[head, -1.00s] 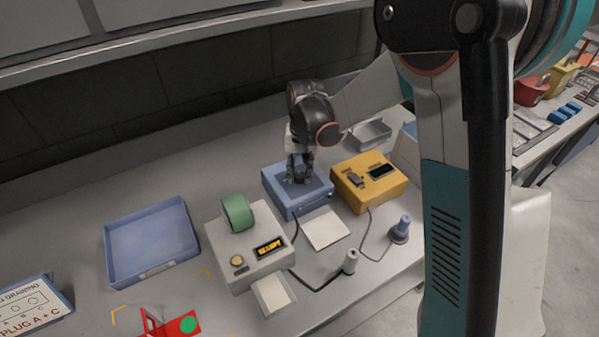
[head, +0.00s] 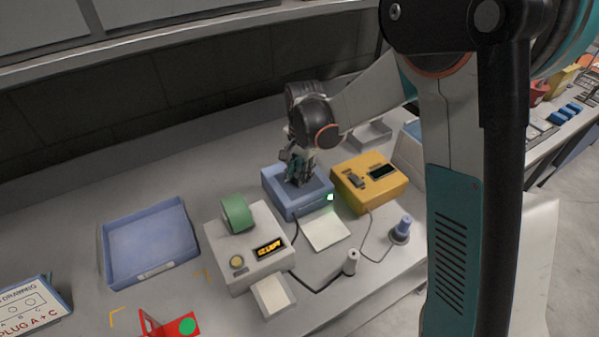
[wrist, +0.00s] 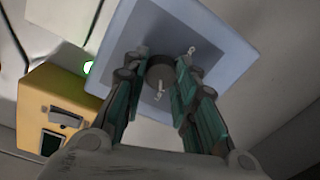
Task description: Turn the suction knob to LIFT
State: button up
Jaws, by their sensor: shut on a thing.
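The blue box (head: 315,207) stands on the bench, and its dark top plate carries the suction knob, hidden under my gripper in the head view. My gripper (head: 299,180) points down over this box. In the wrist view the dark round knob (wrist: 159,70) sits between my two fingers, which are shut on its sides. Small white markings show on the plate around the knob, too blurred to read. A green light (head: 330,197) glows at the box's front right corner; it also shows in the wrist view (wrist: 88,67).
A yellow box (head: 368,183) with a dark display stands close to the right. A blue tray (head: 150,270) lies further left. A white card, cables and two small posts occupy the front.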

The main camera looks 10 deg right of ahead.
dwell(0.4)
jog(key=o, duration=1.1)
jog(key=r, duration=1.2)
jog(key=shift+s+d, duration=0.2)
